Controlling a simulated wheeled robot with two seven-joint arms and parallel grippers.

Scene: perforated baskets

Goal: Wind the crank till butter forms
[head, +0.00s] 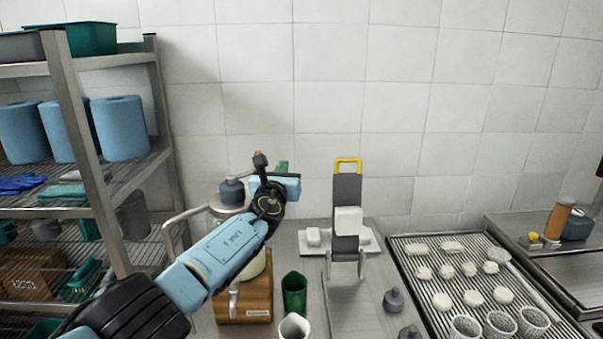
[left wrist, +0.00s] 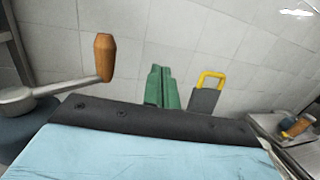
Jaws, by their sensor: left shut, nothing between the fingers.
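The churn is a jar (head: 216,214) on a wooden base (head: 258,298), largely hidden behind my left arm. Pale contents show beside the arm. The crank has a grey metal arm (left wrist: 28,96) and an upright orange-brown wooden knob (left wrist: 104,57); the knob (head: 260,159) also shows in the head view, above the grey hub (head: 232,191). My left gripper (head: 282,166) is shut and empty, its green fingertips (left wrist: 163,86) together to the right of the knob and apart from it in the wrist view. My right gripper is out of view.
A grey stand with a yellow handle (head: 347,162) holds a white block right of the churn. A green cup (head: 294,292) and a white cup (head: 294,328) stand near the base. A ribbed tray (head: 407,241) holds several white pieces. A metal shelf (head: 75,110) is at left.

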